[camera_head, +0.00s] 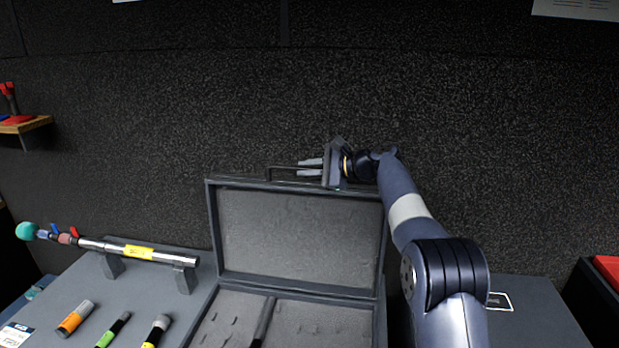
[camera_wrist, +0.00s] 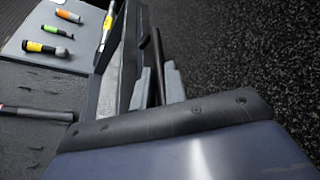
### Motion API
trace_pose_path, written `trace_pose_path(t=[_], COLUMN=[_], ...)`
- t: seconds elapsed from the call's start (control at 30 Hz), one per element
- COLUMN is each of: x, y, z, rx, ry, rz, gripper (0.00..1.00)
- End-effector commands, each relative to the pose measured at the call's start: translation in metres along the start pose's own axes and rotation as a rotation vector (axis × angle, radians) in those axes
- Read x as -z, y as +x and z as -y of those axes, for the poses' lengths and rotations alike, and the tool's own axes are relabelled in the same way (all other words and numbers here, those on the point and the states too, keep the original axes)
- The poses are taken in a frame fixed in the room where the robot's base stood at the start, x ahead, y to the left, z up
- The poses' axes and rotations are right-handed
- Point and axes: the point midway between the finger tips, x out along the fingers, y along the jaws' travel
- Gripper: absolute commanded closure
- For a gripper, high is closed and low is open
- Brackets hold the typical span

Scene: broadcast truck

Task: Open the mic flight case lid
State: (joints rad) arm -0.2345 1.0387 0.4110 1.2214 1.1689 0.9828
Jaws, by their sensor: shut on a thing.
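The mic flight case (camera_head: 235,318) stands on the table with its lid (camera_head: 300,235) raised, about upright, its grey foam lining facing me. A black handle (camera_head: 280,168) runs along the lid's top edge. My gripper (camera_head: 310,167) is at the right part of this handle, fingers pointing left, shut on it. In the wrist view the two grey fingers (camera_wrist: 156,86) lie either side of the dark handle bar (camera_wrist: 158,60). The case base holds foam with slots and one dark microphone (camera_head: 263,322); it also shows in the wrist view (camera_wrist: 40,113).
Left of the case, several microphones with orange (camera_head: 75,318), green and yellow bands lie on the grey table (camera_head: 80,283). A chrome boom pole (camera_head: 140,251) rests on two supports behind them. A dark textured wall (camera_head: 150,120) rises close behind the lid. A small shelf (camera_head: 25,125) is at left.

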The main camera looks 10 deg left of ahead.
Motion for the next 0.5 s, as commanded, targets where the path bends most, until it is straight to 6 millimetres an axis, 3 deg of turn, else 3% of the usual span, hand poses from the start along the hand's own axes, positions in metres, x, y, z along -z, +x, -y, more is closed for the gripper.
trace_pose_path(t=[0.03,0.5], x=[-0.001,-0.027], y=[0.000,-0.011], z=[-0.009,-0.030], rx=[-0.001,0.028], ry=[-0.003,-0.075], rz=[0.002,0.002], gripper=[1.00,1.00])
